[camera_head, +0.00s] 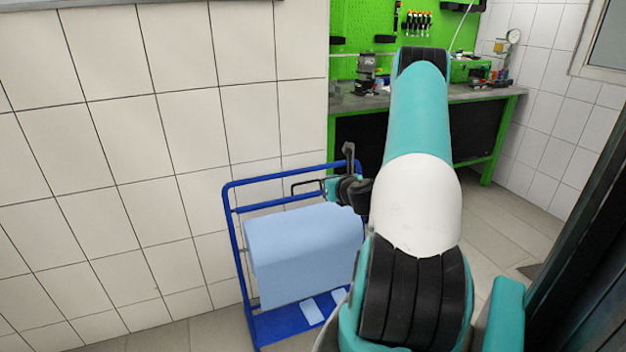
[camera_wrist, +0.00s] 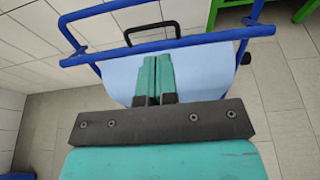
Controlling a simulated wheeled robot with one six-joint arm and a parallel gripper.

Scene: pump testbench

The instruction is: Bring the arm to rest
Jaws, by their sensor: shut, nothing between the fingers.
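My arm (camera_head: 420,200), teal and white with black joints, rises in front of the head camera on the right of centre. Its wrist end is partly hidden behind the arm links. My gripper (camera_wrist: 153,72) shows in the wrist view with its two teal fingers side by side and shut, nothing between them. In the head view my gripper (camera_head: 332,186) appears small, in front of the blue cart's upper part. Whether it touches the cart cannot be told.
A blue-framed cart (camera_head: 236,240) with a light-blue covering (camera_head: 300,250) stands by the white tiled wall (camera_head: 120,140). A green workbench (camera_head: 490,130) with tools stands behind. A dark frame (camera_head: 580,270) edges the right side. Grey floor shows between the cart and bench.

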